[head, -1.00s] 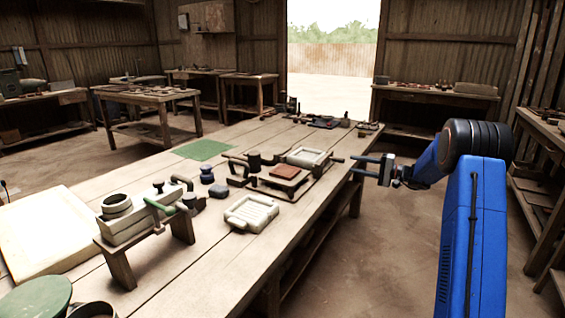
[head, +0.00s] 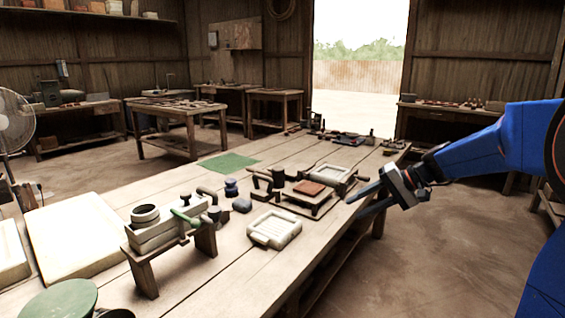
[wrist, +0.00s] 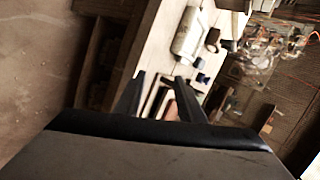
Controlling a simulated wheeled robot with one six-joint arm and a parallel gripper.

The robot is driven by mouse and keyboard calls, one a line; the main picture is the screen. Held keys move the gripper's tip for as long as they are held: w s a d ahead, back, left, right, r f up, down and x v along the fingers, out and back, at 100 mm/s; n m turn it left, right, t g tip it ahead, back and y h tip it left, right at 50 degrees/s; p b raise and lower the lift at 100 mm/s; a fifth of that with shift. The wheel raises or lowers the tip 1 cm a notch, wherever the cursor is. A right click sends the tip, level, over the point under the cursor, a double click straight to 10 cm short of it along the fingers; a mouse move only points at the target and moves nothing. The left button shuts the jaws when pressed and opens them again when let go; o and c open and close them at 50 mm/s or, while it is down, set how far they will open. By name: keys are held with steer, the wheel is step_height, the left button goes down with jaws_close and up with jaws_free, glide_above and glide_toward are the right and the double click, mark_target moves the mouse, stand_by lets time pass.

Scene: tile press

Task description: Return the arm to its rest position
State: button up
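My gripper (head: 350,208) is at the right edge of the workbench (head: 235,280) in the head view, with my blue arm reaching in from the right. Its two dark fingers point left toward the tile press and are spread apart. In the wrist view the fingers of my gripper (wrist: 160,76) also stand apart, with nothing seen held between them. The press, with a reddish-brown tile (head: 309,188) on its raised plate, is just left of the fingertips in the head view. I cannot tell the exact gap.
A pale ribbed mould (head: 274,229) lies in front of the press. A wooden stand (head: 146,268) with a grey block and green-handled tool is at the left. A green mat (head: 228,162) lies farther back. Open floor (head: 440,265) lies right of the bench.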

steer(key=s+f+n+h, duration=0.2)
steer(key=s+h, duration=0.3)
steer(key=s, duration=1.4)
steer(key=s+d+f+h, duration=0.2)
steer(key=s, duration=0.6)
steer(key=s+d+f+n+t+h, duration=0.1)
steer(key=s+d+f+h, duration=0.1)
steer(key=s, duration=0.6)
steer(key=shift+d+f+h, duration=0.3)
steer(key=shift+d+f, duration=0.25)
steer(key=shift+d, duration=0.2)
